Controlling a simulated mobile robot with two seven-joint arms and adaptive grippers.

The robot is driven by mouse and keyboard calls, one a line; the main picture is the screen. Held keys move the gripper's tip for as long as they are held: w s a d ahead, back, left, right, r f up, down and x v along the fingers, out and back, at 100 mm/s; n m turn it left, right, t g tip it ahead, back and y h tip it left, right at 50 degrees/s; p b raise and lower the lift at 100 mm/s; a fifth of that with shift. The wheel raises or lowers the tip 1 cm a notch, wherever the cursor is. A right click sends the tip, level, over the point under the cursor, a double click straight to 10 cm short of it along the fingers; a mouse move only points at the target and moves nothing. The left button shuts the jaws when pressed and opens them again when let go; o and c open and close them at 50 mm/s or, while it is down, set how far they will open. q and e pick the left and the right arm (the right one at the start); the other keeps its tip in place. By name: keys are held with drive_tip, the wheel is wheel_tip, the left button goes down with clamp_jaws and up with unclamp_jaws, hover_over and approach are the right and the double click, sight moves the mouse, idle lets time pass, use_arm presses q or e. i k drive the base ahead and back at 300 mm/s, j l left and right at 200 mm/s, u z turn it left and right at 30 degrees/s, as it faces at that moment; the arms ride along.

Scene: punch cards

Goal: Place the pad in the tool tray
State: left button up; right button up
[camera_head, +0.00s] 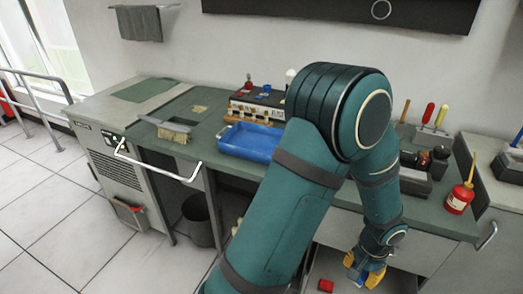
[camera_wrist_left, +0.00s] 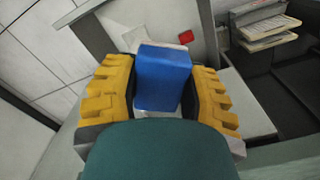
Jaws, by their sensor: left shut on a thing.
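My left gripper (camera_head: 366,274) hangs low in front of the bench, at the lower right of the head view. In the left wrist view its yellow fingers (camera_wrist_left: 163,92) are shut on a blue block-shaped pad (camera_wrist_left: 163,80). In the head view only a small blue part of the pad (camera_head: 349,259) shows beside the fingers. A blue open tray (camera_head: 245,153) sits on the bench top, left of my arm, and looks empty; my arm is close to its right end. My right gripper is not in view.
A brush (camera_head: 174,134) lies left of the blue tray, and a box with small items (camera_head: 255,108) stands behind it. A dark tray (camera_head: 412,184) with bottles and a red oil can (camera_head: 460,197) are at the right. A red item (camera_head: 326,286) lies below the bench top.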

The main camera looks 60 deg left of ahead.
sight(242, 143)
drive_tip(key=k+j, duration=0.1)
drive_tip(key=j, duration=0.3)
drive_tip(key=k+j, duration=0.1)
drive_tip(key=j, duration=0.3)
drive_tip(key=k+j, duration=0.15)
drive_tip(key=j, duration=0.25)
drive_tip(key=k+j, duration=0.1)
drive_tip(key=j, duration=0.3)
